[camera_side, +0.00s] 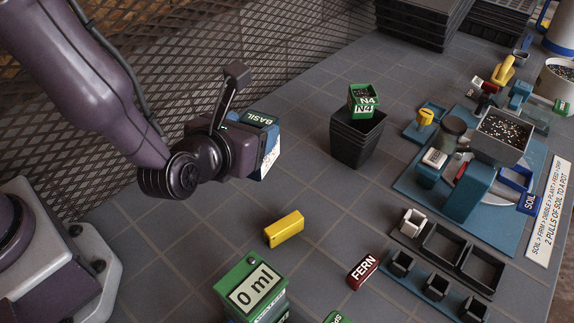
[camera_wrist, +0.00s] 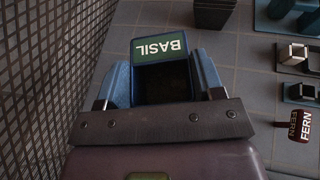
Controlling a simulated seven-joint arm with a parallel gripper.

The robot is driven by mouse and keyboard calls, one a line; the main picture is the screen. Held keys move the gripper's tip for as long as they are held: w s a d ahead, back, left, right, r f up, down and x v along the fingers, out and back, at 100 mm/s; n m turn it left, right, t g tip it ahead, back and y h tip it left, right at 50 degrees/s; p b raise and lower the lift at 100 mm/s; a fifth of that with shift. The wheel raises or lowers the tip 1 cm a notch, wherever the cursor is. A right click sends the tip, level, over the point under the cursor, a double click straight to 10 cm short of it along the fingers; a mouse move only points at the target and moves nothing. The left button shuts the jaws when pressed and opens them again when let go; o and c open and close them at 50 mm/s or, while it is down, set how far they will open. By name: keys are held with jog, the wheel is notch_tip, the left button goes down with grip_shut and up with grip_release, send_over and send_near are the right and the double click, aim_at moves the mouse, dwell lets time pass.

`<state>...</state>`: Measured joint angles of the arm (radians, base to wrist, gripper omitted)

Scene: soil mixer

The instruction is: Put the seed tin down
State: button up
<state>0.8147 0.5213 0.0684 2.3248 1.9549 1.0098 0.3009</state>
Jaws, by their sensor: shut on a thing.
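The seed tin (camera_side: 262,121), with a green BASIL label, is held in my gripper (camera_side: 268,150) above the tiled table, near the mesh wall. In the wrist view the tin (camera_wrist: 160,50) sits between the two blue fingers of my gripper (camera_wrist: 163,82), its dark inside facing the camera. The fingers press on its sides. The tin's underside and any seeds inside cannot be made out.
A black pot stack (camera_side: 357,138) with a green N4 box (camera_side: 365,101) stands right of the tin. A yellow block (camera_side: 284,229), a red FERN marker (camera_side: 362,271) and a green 0 ml box (camera_side: 252,287) stand in front. Black trays (camera_side: 442,243) and the soil mixer (camera_side: 470,190) are at right. Bare tiles lie between.

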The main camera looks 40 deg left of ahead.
jog(key=s+a+n+y, duration=0.1)
jog(key=s+a, duration=0.2)
jog(key=a, duration=0.4)
jog(key=shift+w+d+f, duration=0.4)
jog(key=shift+w+f, duration=1.8)
jog(key=shift+w, duration=0.1)
jog(key=shift+w+d+f, duration=0.45)
jog(key=shift+w+f, duration=1.75)
jog(key=shift+w, duration=0.05)
jog(key=shift+w+d+f, duration=0.4)
jog(key=shift+w+f, duration=1.8)
jog(key=shift+w, duration=0.1)
jog(key=shift+f, duration=0.15)
jog(key=o, duration=1)
